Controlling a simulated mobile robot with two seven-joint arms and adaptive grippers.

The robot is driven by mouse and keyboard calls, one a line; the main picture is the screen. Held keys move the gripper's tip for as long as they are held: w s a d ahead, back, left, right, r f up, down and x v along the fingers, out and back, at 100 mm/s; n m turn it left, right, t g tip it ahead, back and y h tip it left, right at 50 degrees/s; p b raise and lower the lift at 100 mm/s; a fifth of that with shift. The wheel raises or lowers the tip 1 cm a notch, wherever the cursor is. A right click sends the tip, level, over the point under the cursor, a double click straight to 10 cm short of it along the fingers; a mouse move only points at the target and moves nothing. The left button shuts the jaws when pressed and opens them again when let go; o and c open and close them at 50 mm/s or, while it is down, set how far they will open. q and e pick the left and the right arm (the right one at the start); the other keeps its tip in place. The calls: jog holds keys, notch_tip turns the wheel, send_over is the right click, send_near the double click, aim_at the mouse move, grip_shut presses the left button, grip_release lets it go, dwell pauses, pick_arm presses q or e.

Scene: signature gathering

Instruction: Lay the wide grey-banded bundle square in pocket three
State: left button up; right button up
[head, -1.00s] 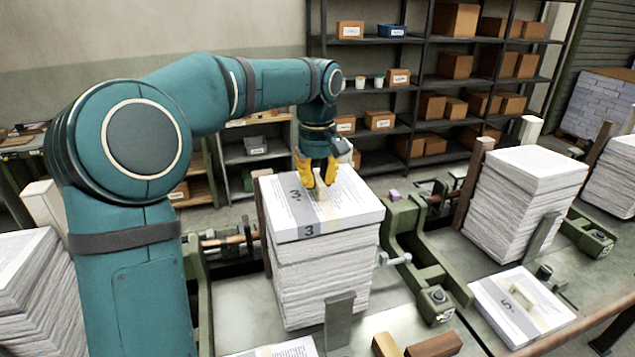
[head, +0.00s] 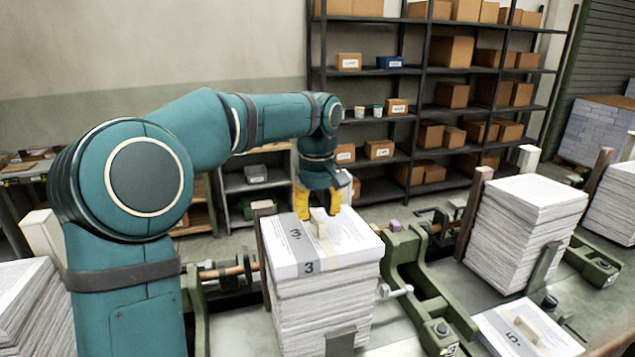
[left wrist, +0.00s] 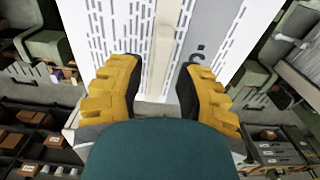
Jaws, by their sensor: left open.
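The grey-banded bundle (head: 350,240), marked 3 on its band, lies flat on top of a tall paper stack (head: 322,305). Its edges look roughly in line with the stack, slightly proud of it at the front. A cream upright tab or strip stands on its top. My left gripper (head: 318,207) has yellow fingers spread either side of that tab, just above the sheet. In the left wrist view the open fingers (left wrist: 158,92) show with the bundle (left wrist: 130,35) beyond them. Whether they touch the paper is unclear. My right gripper is not in view.
A wooden post (head: 265,240) stands at the stack's left, a grey plate (head: 341,342) at its front, a green clamp fixture (head: 405,260) at its right. Another stack (head: 520,235) stands right. A bundle marked 5 (head: 500,325) lies at lower right. Shelves are behind.

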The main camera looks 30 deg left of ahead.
aim_at(317, 217)
pick_arm(q)
notch_tip(317, 217, up, 11)
jog(key=shift+p, duration=0.3)
dwell(0.5)
